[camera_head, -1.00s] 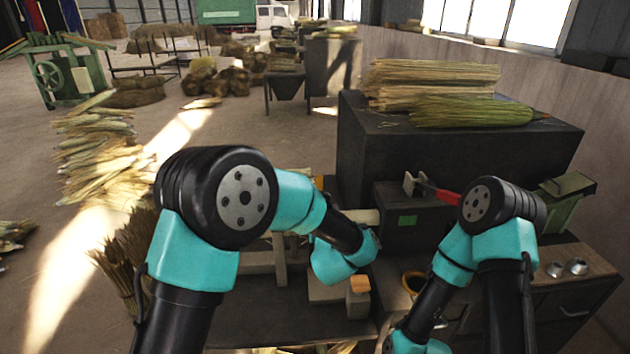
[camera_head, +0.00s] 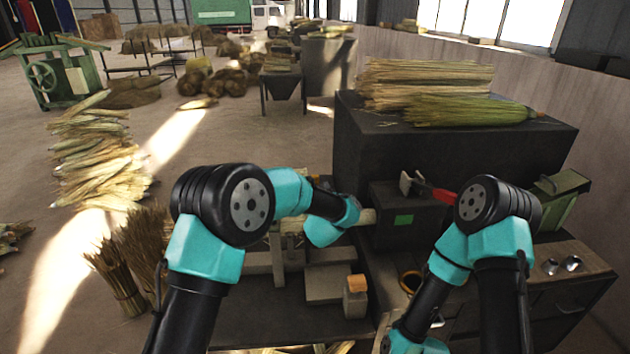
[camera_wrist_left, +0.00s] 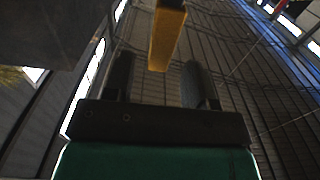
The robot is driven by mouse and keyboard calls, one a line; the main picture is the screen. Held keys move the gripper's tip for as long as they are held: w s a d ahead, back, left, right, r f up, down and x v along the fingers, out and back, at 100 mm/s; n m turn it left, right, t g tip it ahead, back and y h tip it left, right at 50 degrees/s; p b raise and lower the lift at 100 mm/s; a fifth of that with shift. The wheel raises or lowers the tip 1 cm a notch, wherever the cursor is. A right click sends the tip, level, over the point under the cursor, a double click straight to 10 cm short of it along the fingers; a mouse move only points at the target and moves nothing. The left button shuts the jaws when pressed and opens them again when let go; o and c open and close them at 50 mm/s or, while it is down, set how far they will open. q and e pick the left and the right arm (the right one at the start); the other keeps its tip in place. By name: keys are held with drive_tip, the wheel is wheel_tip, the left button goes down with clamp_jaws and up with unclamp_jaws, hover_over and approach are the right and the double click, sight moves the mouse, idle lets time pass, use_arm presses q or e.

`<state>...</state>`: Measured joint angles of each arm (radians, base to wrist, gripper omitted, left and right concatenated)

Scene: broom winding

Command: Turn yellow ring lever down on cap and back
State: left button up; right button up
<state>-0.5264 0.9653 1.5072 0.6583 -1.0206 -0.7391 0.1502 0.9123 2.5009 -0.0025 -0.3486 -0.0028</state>
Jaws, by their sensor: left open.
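In the left wrist view a yellow bar (camera_wrist_left: 167,38), which looks like the yellow lever, reaches in from the top. My left gripper (camera_wrist_left: 157,64) is open, with one dark finger on each side of the bar's lower end. I cannot tell whether either finger touches it. In the head view my left arm reaches over the bench and its wrist hides the left gripper and the lever. No cap can be made out for certain. My right arm stands bent at the right, and its gripper is not in view.
A dark box with a red-handled lever (camera_head: 436,191) stands right of my left wrist. An orange-topped block (camera_head: 356,284) and a dark yellow-edged ring (camera_head: 410,282) are nearer. Broom straw (camera_head: 428,82) lies on the dark cabinet (camera_head: 450,150) behind.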

use_arm(q)
drive_tip(key=shift+w, duration=2.95)
drive_tip(key=shift+c, duration=0.2)
clamp_jaws()
